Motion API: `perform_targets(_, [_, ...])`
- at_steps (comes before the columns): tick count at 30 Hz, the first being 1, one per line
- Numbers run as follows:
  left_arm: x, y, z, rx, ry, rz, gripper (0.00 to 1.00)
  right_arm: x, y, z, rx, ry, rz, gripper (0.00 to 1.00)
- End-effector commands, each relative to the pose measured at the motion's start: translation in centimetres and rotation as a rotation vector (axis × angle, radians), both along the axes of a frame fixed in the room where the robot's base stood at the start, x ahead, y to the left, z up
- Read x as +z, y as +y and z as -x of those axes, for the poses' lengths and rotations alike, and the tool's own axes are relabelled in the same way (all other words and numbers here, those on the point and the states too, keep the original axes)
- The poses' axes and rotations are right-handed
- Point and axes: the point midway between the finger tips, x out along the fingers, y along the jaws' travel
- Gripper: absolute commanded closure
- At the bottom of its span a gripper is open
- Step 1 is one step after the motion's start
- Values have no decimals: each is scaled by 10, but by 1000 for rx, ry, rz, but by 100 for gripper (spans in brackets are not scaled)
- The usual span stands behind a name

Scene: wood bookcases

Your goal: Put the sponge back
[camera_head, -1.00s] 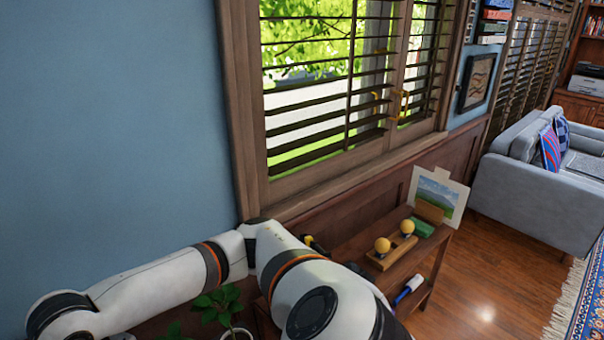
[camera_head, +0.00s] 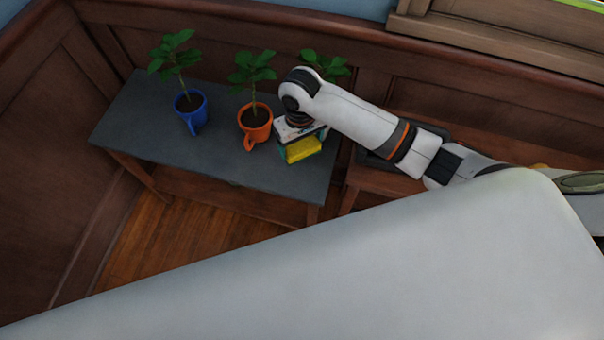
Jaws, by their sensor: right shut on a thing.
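The yellow sponge (camera_head: 303,149) is in my right gripper (camera_head: 301,154), which is shut on it. They are over the right end of the grey-topped table, just right of an orange mug with a plant. My right arm comes in from the right and its wrist hides part of the gripper. I cannot tell whether the sponge touches the tabletop. My left gripper is not in view.
The grey table (camera_head: 215,160) bears a blue mug with a plant (camera_head: 190,112) and an orange mug with a plant (camera_head: 254,122). A third plant (camera_head: 327,66) shows behind my wrist. A wooden table (camera_head: 365,184) stands to the right. The table's front left is clear.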

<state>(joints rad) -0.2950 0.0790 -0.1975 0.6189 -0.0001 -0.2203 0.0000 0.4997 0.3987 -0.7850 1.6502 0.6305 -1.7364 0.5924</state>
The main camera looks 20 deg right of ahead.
Motion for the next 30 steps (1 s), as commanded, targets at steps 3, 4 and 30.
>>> perform_targets(3, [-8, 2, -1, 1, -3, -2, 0, -26, 3, 2, 18, 0, -1, 39])
perform_targets(4, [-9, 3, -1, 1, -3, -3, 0, -31, 3, 3, 20, 1, -1, 39])
perform_targets(30, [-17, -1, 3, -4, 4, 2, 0, -128, 3, 3, 24, -4, 0, 39])
